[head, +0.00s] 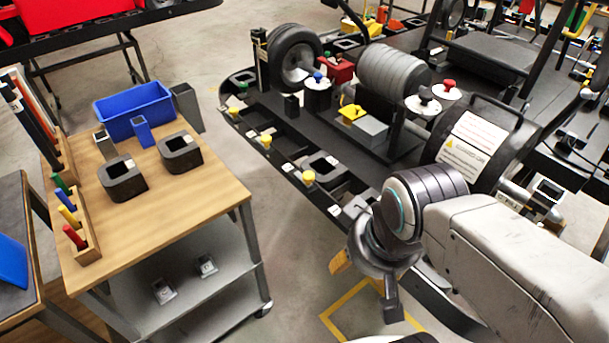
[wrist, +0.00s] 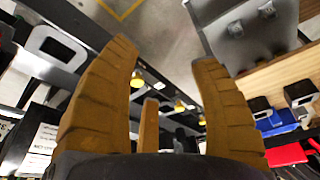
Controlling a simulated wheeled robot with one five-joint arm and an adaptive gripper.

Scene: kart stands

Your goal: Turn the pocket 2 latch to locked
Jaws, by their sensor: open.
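The kart's long black side rail (head: 285,165) runs diagonally through the head view, with several pockets along it. Small yellow knobs, perhaps latches, stand along this rail: one near its middle (head: 265,141) and one nearer to me (head: 308,177). Yellow knobs also show between my fingers in the wrist view (wrist: 180,107). My gripper (head: 366,285) is open and empty, beside the near end of the rail, apart from the knobs. Its ochre fingers fill the wrist view (wrist: 165,57).
A wooden-topped cart (head: 200,215) stands left, holding a blue bin (head: 135,110), two black holders (head: 122,178) and a rack of coloured handles (head: 77,225). Bare floor lies between cart and kart. A wheel (head: 293,57) and a grey cylinder (head: 392,72) rise behind the rail.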

